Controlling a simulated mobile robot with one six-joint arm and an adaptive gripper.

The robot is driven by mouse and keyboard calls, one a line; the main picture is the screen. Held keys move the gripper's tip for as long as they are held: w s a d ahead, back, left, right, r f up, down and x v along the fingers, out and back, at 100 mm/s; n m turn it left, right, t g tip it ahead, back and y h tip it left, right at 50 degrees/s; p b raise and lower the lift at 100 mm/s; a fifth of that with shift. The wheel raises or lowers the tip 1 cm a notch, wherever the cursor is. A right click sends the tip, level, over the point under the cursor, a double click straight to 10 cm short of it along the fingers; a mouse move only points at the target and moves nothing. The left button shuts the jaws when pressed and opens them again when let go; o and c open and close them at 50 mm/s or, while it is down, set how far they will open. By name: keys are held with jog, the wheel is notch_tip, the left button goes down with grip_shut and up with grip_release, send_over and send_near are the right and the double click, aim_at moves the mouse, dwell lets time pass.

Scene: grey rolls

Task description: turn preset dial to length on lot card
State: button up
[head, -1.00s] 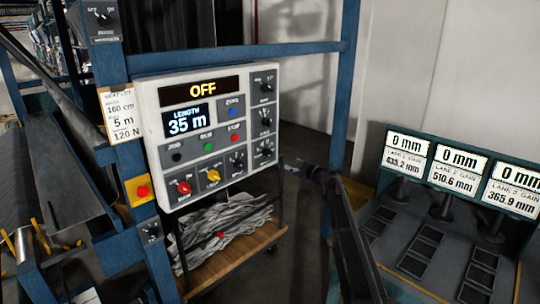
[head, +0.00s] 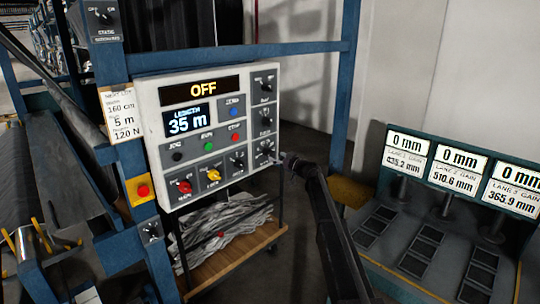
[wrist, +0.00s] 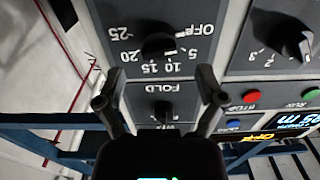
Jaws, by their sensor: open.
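The preset panel (head: 205,135) is white; its display (head: 190,120) reads LENGTH 35 m under an OFF sign. The lot card (head: 123,115) at its left shows 160 cm, 5 m and 120 N. In the wrist view, upside down, a black dial (wrist: 158,44) has a scale of OFF and 5 to 25; its name is out of view and its pointer setting is unclear. It matches the lowest right-column dial (head: 265,146) in the head view. My gripper (head: 287,161) is open and empty near the panel's lower right; in the wrist view its fingertips (wrist: 157,78) straddle the area beside that dial.
A dial labelled FOLD (wrist: 163,110) lies between my fingers in the wrist view. Red and yellow knobs (head: 198,181) sit on the lower panel. A blue post (head: 345,90) stands behind my arm. A lane-gain console (head: 455,180) stands at right. A cart (head: 235,260) holds grey cloth below.

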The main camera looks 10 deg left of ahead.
aim_at(270, 152)
jog(key=shift+x, duration=2.3)
jog(key=c, duration=1.1)
